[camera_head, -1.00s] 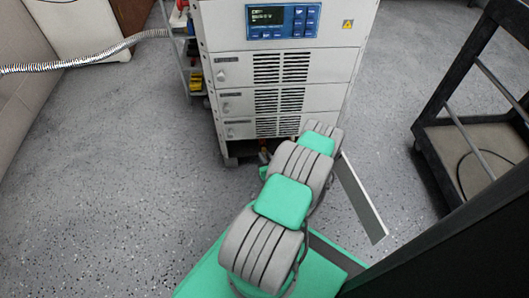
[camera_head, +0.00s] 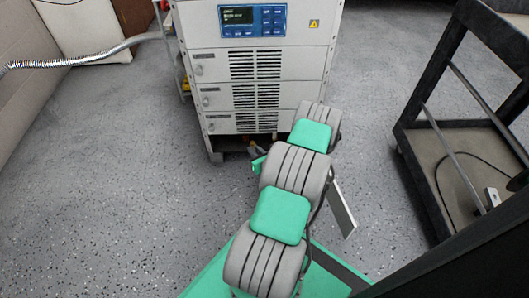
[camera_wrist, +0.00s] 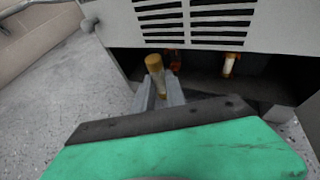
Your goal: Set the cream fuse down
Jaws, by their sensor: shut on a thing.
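In the wrist view my gripper (camera_wrist: 159,95) is shut on a fuse (camera_wrist: 156,76) with a brass-coloured cap and a pale cream body. The fuse stands roughly upright between the fingers, in front of the cabinet's dark lower opening (camera_wrist: 205,68). Its lower end is hidden by the fingers. A second cream fuse-like piece (camera_wrist: 229,66) with brass-coloured ends stands inside the opening, to the right. A small orange-brown piece (camera_wrist: 175,58) shows just behind the held fuse.
The grey-white cabinet (camera_head: 207,99) with vents and a blue display stands ahead. A dark cart (camera_head: 470,135) with a cable and small box on its lower shelf is at the right. A ribbed hose (camera_head: 85,58) runs at the left. Speckled floor (camera_head: 110,180) is clear on the left.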

